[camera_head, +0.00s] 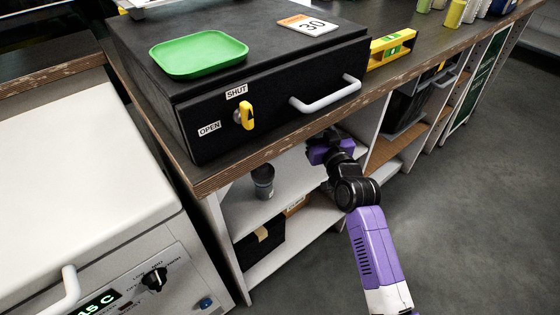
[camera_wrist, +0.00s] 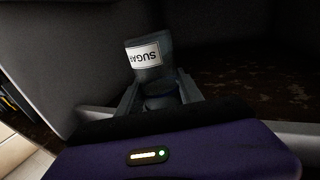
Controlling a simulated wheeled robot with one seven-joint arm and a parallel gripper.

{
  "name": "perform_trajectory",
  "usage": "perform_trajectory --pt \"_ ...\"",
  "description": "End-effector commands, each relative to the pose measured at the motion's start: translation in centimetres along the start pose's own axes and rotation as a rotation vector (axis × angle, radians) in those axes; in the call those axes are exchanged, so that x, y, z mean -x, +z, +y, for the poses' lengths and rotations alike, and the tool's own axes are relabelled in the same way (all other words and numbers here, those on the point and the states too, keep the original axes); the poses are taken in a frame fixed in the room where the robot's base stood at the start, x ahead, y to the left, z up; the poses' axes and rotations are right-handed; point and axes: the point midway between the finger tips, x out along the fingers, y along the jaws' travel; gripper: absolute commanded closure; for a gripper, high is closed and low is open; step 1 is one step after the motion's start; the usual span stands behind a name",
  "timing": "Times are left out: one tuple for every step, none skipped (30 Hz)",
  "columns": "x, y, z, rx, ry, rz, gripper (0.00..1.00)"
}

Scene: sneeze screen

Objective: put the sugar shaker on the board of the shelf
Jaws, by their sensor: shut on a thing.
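The sugar shaker (camera_wrist: 148,58) is a dark, rounded container with a white SUGAR label, which reads upside down in the wrist view. My gripper (camera_wrist: 158,92) is shut on it, one finger on each side. In the head view my gripper (camera_head: 322,152) reaches under the counter's front edge at the shelf opening. Its fingertips and the held shaker are hidden there. The pale upper board of the shelf (camera_head: 285,197) lies below and to the left of my gripper. I cannot tell whether the shaker touches any surface.
A dark grey jar (camera_head: 263,182) stands on the board's left part. A dark bin (camera_head: 258,245) is on the lower level. The counter edge (camera_head: 290,147) overhangs the opening, and an upright panel (camera_head: 383,128) bounds it on the right. The board right of the jar looks clear.

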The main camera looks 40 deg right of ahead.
Motion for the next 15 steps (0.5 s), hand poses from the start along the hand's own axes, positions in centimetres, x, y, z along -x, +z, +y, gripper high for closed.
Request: perform_trajectory --pt "-0.1 0.6 0.2 0.0 0.002 -0.001 1.0" --pt "-0.1 0.9 0.2 -0.001 0.002 -0.002 1.0" --pt "-0.1 1.6 0.3 0.001 0.003 -0.003 1.0" --pt "-0.1 2.1 0.3 0.001 0.003 -0.003 1.0" --pt "-0.1 2.6 0.3 -0.001 0.003 -0.004 1.0" --pt "-0.1 3.3 0.3 0.0 0.003 -0.003 1.0" --pt "-0.1 3.8 0.3 0.0 0.003 -0.003 1.0" --pt "-0.1 4.1 0.3 0.0 0.003 -0.002 1.0" --pt "-0.1 4.5 0.3 0.001 0.003 -0.002 1.0" --pt "-0.1 4.7 0.3 0.001 0.003 -0.002 1.0" --pt "-0.1 4.9 0.3 0.0 0.003 -0.001 1.0" --pt "-0.1 5.2 0.3 0.0 0.003 -0.001 1.0" --pt "-0.1 5.5 0.3 0.0 0.003 -0.001 1.0" --pt "-0.1 5.9 0.3 0.001 0.003 -0.002 1.0" --pt "-0.1 6.5 0.3 0.0 0.003 -0.002 1.0"
